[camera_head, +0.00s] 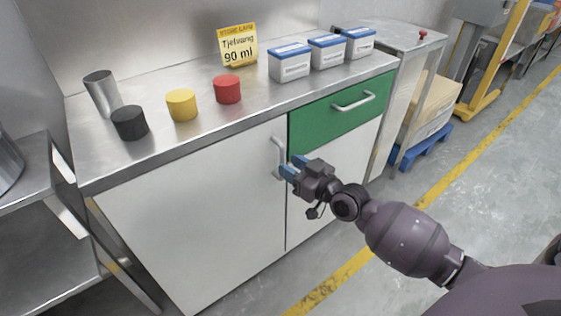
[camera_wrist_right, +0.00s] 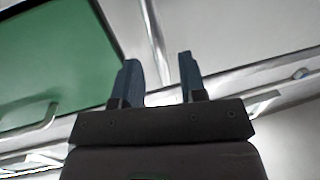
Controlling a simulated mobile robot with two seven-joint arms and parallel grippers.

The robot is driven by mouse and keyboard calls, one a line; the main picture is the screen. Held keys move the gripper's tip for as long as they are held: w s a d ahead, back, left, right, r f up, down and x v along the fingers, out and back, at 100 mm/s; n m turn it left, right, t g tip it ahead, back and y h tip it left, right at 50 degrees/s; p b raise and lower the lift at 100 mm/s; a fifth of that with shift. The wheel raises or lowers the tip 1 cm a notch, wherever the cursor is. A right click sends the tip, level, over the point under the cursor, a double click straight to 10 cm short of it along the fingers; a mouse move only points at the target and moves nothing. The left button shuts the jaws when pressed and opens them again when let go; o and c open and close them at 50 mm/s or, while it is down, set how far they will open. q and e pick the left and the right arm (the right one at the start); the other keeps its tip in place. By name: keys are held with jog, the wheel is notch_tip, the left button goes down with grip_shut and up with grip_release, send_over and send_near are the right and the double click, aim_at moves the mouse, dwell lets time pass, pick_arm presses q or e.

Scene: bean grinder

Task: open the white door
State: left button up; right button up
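The white door (camera_head: 190,220) is the wide left front of the metal-topped cabinet and looks closed. Its vertical handle (camera_head: 277,158) is near its right edge, below the worktop. My right gripper (camera_head: 292,168) is in front of the cabinet, just right of the handle, fingertips towards it. Its two blue fingers are apart, with clear space between them in the right wrist view (camera_wrist_right: 160,75). A pale strip runs behind that gap; I cannot tell if it is the handle or the door edge. I see no grip on the handle. My left gripper is not in view.
A green drawer (camera_head: 340,112) with its own handle (camera_head: 354,102) is right of the door, above another white panel. Black (camera_head: 129,123), yellow (camera_head: 182,105) and red (camera_head: 227,89) cylinders stand on the worktop. A metal shelf (camera_head: 40,225) is at left. The floor in front is clear.

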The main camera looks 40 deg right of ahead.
aim_at(282, 180)
jog(key=shift+w+a, duration=0.2)
jog(key=shift+w, duration=0.65)
jog(key=shift+w+a, duration=0.15)
jog(key=shift+w, duration=0.7)
grip_shut()
